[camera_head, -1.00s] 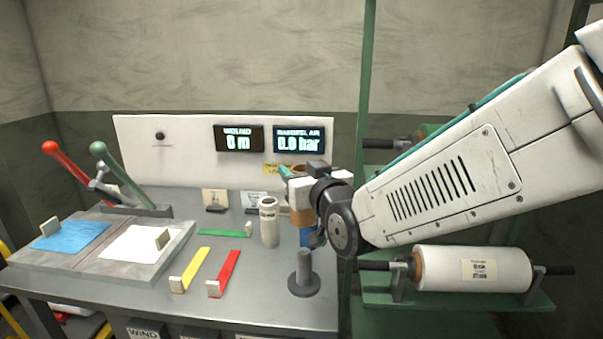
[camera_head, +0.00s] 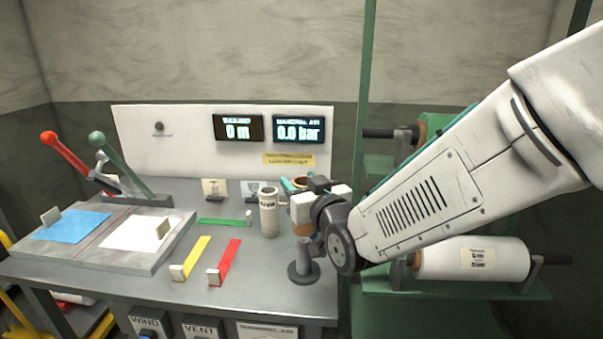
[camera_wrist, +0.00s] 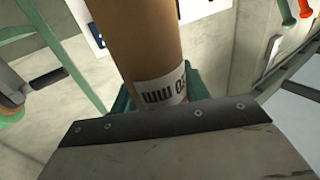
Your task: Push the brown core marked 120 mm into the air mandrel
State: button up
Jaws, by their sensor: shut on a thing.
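The brown core (camera_wrist: 138,45) is upright in my gripper (camera_head: 312,200); my gripper is shut on it. Its white label, partly hidden in the wrist view, shows "mm" and part of a number. In the head view the brown lower end of the core (camera_head: 302,229) shows under the gripper. A grey post on a round base (camera_head: 303,272), apparently the air mandrel, stands at the right of the bench, just below the core. The core's lower end is close to the post's top; I cannot tell whether it is around it.
A pale labelled core (camera_head: 268,213) stands close left of the gripper. Green, yellow and red strips (camera_head: 228,258) lie on the bench. The mandrel air display (camera_head: 298,129) reads 0.0 bar. Film rolls (camera_head: 470,260) sit on a green rack at right.

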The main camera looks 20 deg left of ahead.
aim_at(301, 230)
jog(key=shift+f, duration=0.45)
jog(key=shift+f, duration=1.95)
dwell(0.8)
jog(key=shift+f, duration=0.35)
jog(key=shift+f, duration=1.85)
jog(key=shift+f, duration=0.35)
jog(key=shift+f, duration=0.3)
jog(key=shift+f, duration=0.3)
jog(key=shift+f, duration=0.35)
jog(key=o, duration=1.1)
jog(key=shift+c, duration=0.2)
